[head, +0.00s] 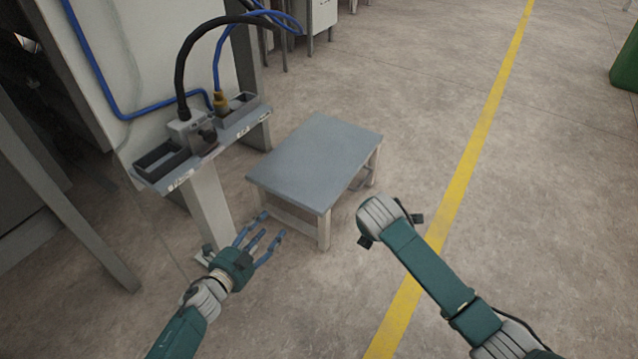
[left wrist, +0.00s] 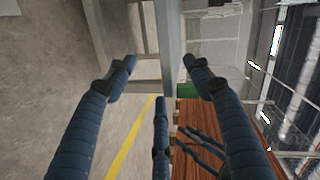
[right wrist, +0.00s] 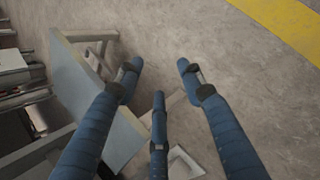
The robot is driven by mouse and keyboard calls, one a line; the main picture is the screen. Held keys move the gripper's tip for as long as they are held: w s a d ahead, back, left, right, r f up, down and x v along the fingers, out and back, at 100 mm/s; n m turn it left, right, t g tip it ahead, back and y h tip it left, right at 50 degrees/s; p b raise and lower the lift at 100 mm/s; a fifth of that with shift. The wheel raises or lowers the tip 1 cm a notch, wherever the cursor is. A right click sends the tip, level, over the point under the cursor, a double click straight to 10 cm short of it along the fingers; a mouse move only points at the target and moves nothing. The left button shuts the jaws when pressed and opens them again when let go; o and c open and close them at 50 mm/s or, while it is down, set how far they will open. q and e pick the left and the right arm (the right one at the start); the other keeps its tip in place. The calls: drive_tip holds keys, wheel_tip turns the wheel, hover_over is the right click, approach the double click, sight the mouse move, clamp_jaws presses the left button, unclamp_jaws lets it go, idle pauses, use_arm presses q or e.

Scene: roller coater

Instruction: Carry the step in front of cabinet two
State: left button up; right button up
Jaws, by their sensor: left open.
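The step (head: 318,160) is a low grey-topped stool with pale legs, upright on the floor at the middle. My left gripper (head: 268,226) is open and empty in front of the step's near left side. In the left wrist view the step's top edge (left wrist: 171,45) lies ahead between the spread fingertips, with no clear contact. My right gripper is hidden below its wrist in the head view, right of the step. In the right wrist view the right gripper (right wrist: 157,72) has spread, empty fingers, with the step (right wrist: 95,95) beside the left finger. I cannot tell which cabinet is cabinet two.
A pale cabinet panel (head: 170,60) stands at left. A post-mounted shelf (head: 205,145) with cables and a fitting stands close to the step's left side. A yellow floor line (head: 470,150) runs on the right. Open floor (head: 430,70) lies behind and right of the step.

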use_arm(q)
drive_tip(key=w+d+f+m+h+b, duration=0.2)
drive_tip(key=m+b, duration=0.5)
drive_tip(key=b, duration=0.6)
drive_tip(key=w+d+h, duration=0.1)
drive_tip(key=d+h, duration=0.1)
drive_tip(key=d, duration=0.1)
drive_tip(key=shift+d+f+m+g+h+b, duration=0.3)
drive_tip(key=shift+d+f+m+b, duration=0.05)
drive_tip(key=shift+d+m, duration=0.05)
use_arm(e)
drive_tip(key=n, duration=0.1)
drive_tip(key=w+n+t+h, duration=0.1)
drive_tip(key=n, duration=0.1)
drive_tip(key=a+n, duration=0.1)
drive_tip(key=n, duration=0.1)
drive_tip(key=shift+w+r+t, duration=0.15)
drive_tip(key=shift+w+t, duration=0.2)
drive_tip(key=shift+t, duration=0.05)
